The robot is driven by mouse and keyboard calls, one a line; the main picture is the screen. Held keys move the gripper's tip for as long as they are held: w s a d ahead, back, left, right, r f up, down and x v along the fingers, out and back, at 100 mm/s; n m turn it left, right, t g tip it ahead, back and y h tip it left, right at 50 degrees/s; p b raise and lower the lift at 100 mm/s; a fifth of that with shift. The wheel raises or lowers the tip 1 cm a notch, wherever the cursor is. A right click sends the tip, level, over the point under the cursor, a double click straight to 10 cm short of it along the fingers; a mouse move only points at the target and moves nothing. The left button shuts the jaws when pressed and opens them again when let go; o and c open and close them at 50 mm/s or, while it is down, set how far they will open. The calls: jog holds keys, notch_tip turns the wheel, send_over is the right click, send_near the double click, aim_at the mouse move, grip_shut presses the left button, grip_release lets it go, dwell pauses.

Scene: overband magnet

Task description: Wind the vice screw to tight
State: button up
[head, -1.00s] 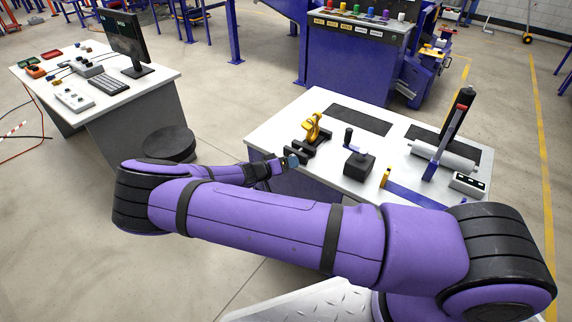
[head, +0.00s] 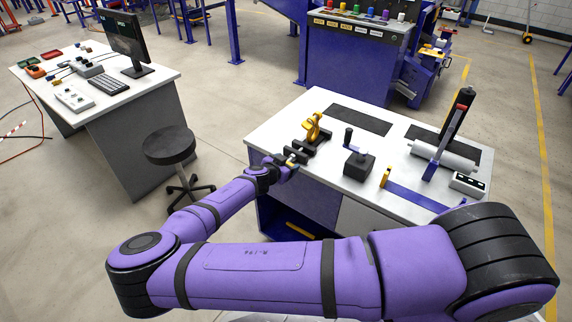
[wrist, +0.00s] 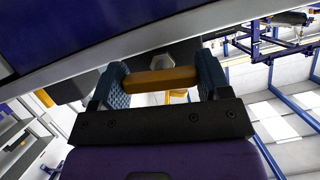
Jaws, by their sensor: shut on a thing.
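The black vice (head: 309,148) is at the near left edge of the white workbench (head: 262,135). A gold-coloured piece (head: 313,126) stands upright at the vice's jaws; whether it is clamped tight cannot be told. My gripper (head: 290,164) is at the vice's near end, in front of the bench edge. In the wrist view, its two blue ribbed fingers (wrist: 163,82) are shut on the yellow handle bar (wrist: 160,79) of the vice screw, which lies crosswise between them. The screw is mostly hidden behind the bar.
A black block with a lever (head: 358,162) stands right of the vice. A blue strip (head: 420,192) and a blue-handled lever (head: 437,160) are further right. A round black stool (head: 169,146) stands left of my arm. A desk (head: 140,88) with a monitor is at the left.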

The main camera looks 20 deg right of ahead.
jog(key=shift+f+m, duration=0.1)
jog(key=shift+m, duration=0.3)
dwell(0.3)
jog(key=o, duration=0.9)
jog(key=v, duration=1)
jog(key=shift+s+a, duration=0.15)
jog(key=shift+s, duration=0.25)
